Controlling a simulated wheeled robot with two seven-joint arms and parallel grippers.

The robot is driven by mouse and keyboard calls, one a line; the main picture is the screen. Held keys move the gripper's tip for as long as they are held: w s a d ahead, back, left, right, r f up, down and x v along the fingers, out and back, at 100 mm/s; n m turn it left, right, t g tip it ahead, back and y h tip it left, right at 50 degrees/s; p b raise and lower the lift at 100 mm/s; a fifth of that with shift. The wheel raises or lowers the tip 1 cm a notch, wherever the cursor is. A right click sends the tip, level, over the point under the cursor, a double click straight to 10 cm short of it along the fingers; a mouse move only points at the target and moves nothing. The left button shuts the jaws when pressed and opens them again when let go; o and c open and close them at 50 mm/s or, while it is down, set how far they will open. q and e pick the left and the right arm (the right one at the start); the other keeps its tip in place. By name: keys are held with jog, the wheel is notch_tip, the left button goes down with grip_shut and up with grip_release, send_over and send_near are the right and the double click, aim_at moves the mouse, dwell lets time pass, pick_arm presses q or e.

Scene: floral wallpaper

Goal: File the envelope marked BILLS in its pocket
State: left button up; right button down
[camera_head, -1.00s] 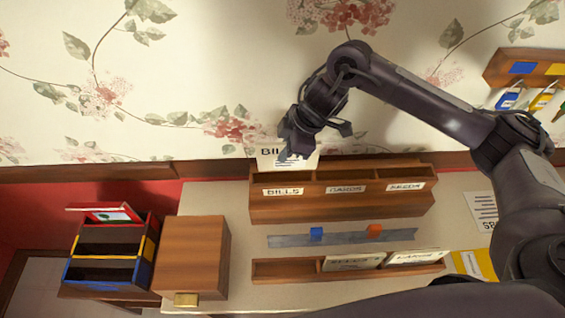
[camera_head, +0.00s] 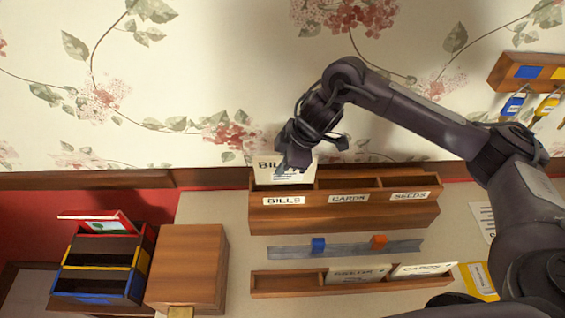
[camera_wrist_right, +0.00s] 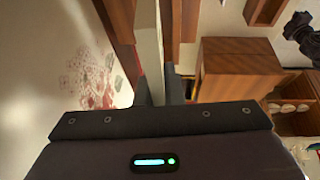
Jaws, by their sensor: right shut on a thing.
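The white envelope marked BILLS (camera_head: 292,177) is upright at the left pocket of the wooden sorter (camera_head: 345,214), whose front labels read BILLS, CARDS and SEEDS. Its lower edge appears to be in the mouth of the BILLS pocket; how deep it sits I cannot tell. My right gripper (camera_head: 298,162) is above that pocket and shut on the envelope's upper part. In the right wrist view the envelope is a pale strip (camera_wrist_right: 149,40) running up from between the dark fingers (camera_wrist_right: 160,88). My left gripper is not seen in the head view.
A low rack (camera_head: 290,283) with two other envelopes stands in front, behind it a grey strip (camera_head: 345,249) with blue and orange blocks. A wooden box (camera_head: 187,268) and dark tiered holder (camera_head: 100,272) stand left. Tags hang from a wall rack (camera_head: 530,72) at upper right.

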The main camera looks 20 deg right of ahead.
aim_at(283, 177)
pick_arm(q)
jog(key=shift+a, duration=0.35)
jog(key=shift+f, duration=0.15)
pick_arm(e)
jog(key=shift+f, duration=0.2)
